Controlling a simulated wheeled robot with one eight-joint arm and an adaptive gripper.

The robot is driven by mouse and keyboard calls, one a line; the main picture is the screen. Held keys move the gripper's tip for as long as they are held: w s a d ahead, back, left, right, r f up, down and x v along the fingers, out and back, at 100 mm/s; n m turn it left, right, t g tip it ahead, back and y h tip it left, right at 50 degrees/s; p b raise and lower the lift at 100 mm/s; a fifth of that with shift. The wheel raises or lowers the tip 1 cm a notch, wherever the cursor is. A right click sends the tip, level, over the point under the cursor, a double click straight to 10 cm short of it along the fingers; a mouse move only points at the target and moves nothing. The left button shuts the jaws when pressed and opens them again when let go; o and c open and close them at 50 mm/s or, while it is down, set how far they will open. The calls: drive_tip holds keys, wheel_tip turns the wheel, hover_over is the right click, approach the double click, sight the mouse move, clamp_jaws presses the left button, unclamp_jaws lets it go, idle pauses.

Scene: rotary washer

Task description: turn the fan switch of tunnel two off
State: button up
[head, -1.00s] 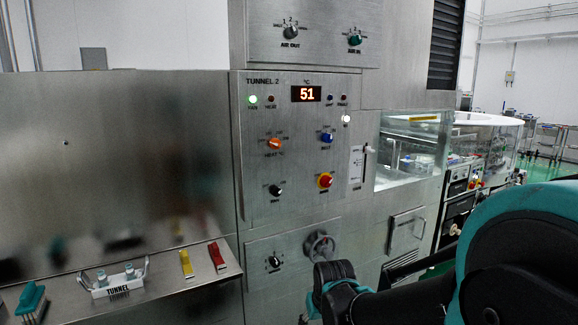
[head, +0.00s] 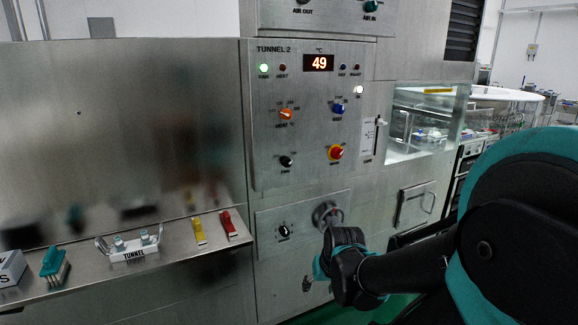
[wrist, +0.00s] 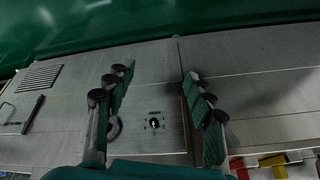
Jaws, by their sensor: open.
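The Tunnel 2 panel (head: 320,115) is a grey metal plate. A black knob (head: 286,162) sits at its lower left; its label looks like FAN but is too small to be sure. Another black knob (head: 284,231) sits on the lower plate, left of a round handwheel (head: 325,214). In the wrist view a black knob (wrist: 154,123) shows between my fingers, beside the handwheel (wrist: 113,127); this appears to be the lower one. My gripper (wrist: 160,85) is open and empty. In the head view my gripper (head: 345,262) is below and in front of the handwheel. Knob settings are unclear.
The display (head: 318,63) reads 49. A green lamp (head: 263,68) is lit. A steel shelf (head: 185,250) with several items juts out at left.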

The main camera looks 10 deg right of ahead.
drive_tip(key=w+a+r+m+t+y, duration=0.2)
drive_tip(key=w+a+r+m+y, duration=0.25)
drive_tip(key=w, duration=0.45)
drive_tip(key=m+t+y, duration=0.2)
drive_tip(key=m+t, duration=0.8)
drive_tip(key=m, duration=0.5)
approach(289, 164)
drive_tip(key=shift+n, duration=0.25)
drive_tip(key=x, duration=0.9)
drive_tip(key=shift+w, duration=0.3)
drive_tip(key=shift+c, duration=0.3)
drive_tip(key=c, duration=1.1)
